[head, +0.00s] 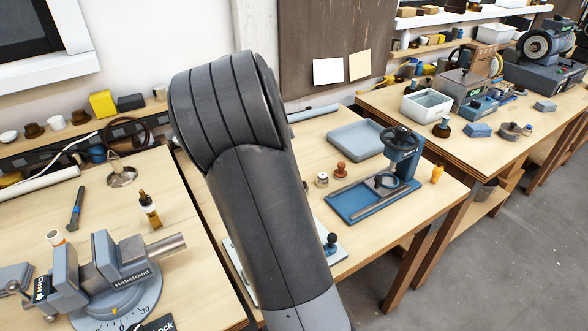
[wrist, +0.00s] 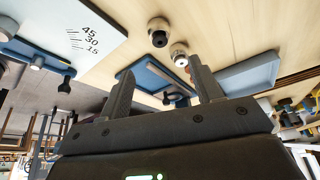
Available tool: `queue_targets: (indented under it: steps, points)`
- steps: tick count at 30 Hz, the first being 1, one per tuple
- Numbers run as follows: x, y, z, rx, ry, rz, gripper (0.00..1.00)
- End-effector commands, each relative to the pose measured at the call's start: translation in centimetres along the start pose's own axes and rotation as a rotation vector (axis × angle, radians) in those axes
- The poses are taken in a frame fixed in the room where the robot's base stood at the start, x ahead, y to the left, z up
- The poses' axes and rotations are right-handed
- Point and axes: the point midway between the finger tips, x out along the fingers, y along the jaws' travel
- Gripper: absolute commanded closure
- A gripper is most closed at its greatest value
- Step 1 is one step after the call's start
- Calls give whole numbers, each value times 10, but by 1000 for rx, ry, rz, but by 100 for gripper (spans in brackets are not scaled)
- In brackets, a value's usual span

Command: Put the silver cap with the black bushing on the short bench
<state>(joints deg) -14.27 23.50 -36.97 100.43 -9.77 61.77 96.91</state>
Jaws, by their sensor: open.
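In the wrist view, a silver cap with a black bushing (wrist: 158,32) stands on the pale wooden top of the middle bench (head: 305,145). A second silver cap with a lighter middle (wrist: 179,54) stands close beside it. One small silver cap (head: 322,180) shows in the head view, right of my arm; the black-bushing one seems hidden behind the arm there. My gripper (wrist: 162,73) is open, nothing between its fingers, apart from both caps. It is hidden in the head view. Which bench is the short one I cannot tell for sure.
A blue press (head: 385,180), a grey-blue tray (head: 358,139) and a brown knob (head: 341,170) stand near the caps. The right bench is crowded.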

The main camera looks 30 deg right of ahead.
Motion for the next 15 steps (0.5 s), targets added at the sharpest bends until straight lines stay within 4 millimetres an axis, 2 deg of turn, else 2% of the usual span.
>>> queue_targets:
  steps: [4, 7, 11, 15]
  points:
    - [-11, 3, 0, -17, -12, -5, 41]
    - [-19, 14, 1, -82, -52, -18, 41]
    - [-36, 40, 6, -248, -139, -65, 41]
    - [-59, 76, 14, -470, -223, -151, 41]
